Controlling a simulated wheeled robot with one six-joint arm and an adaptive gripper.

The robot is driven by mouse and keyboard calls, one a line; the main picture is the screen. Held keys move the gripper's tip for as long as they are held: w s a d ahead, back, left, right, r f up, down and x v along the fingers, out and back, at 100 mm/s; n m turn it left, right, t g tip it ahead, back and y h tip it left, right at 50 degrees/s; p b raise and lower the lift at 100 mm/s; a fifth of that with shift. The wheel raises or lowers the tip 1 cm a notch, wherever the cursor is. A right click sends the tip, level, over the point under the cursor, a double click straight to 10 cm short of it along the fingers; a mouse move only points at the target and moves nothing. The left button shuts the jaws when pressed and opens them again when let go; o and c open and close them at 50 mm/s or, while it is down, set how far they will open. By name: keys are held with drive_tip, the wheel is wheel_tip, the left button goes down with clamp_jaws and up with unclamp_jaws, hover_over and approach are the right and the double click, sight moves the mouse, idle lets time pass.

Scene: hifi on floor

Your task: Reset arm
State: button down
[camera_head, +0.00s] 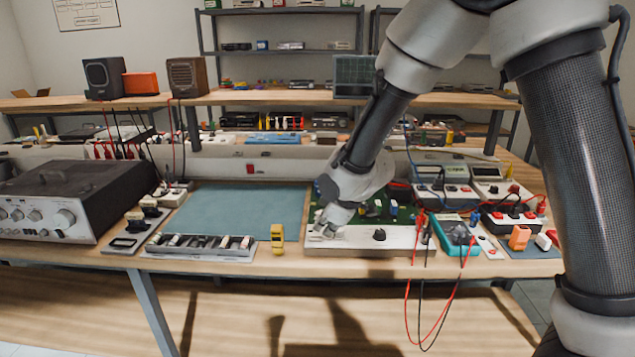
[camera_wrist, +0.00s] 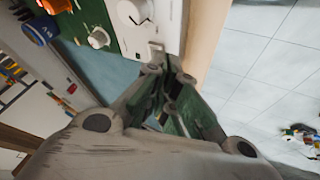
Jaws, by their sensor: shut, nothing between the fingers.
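My arm reaches down from the upper right of the head view to the workbench. My gripper (camera_head: 322,232) is shut with nothing in it, low over the left end of a white-fronted panel with a black knob (camera_head: 379,235). In the wrist view the gripper (camera_wrist: 165,72) points at the white panel (camera_wrist: 138,25), its tips close to a small white part on it. Whether the tips touch the panel I cannot tell. A green circuit board (camera_head: 375,208) lies behind the panel, partly hidden by my wrist.
A blue-green mat (camera_head: 240,210) is clear. A grey component tray (camera_head: 200,247) and a yellow device (camera_head: 277,239) sit left of my gripper. A hi-fi unit (camera_head: 75,195) stands far left. Meters, a teal multimeter (camera_head: 455,233) and hanging red and black leads (camera_head: 440,310) are right.

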drive_tip(key=shift+m+g+h, duration=0.6)
drive_tip(key=shift+m+g, duration=0.1)
drive_tip(key=shift+g, duration=0.1)
drive_tip(key=s+d, duration=0.1)
drive_tip(key=s+d+f, duration=0.1)
drive_tip(key=s+d, duration=0.1)
drive_tip(key=shift+s+f, duration=0.1)
drive_tip(key=shift+s, duration=0.05)
drive_tip(key=s+d+r+m+h, duration=0.1)
drive_tip(key=s+d+r+m, duration=0.3)
drive_tip(key=s+d+r, duration=0.3)
drive_tip(key=s+d+r+m+h, duration=0.1)
drive_tip(key=s+d+r+m, duration=0.3)
drive_tip(key=d, duration=1)
drive_tip(key=s+d+r+m, duration=0.5)
drive_tip(key=s+d+r, duration=0.5)
drive_tip(key=s, duration=0.2)
drive_tip(key=shift+s+d+t+h, duration=0.25)
drive_tip(key=shift+d+t+h, duration=0.05)
drive_tip(key=shift+t+h, duration=0.1)
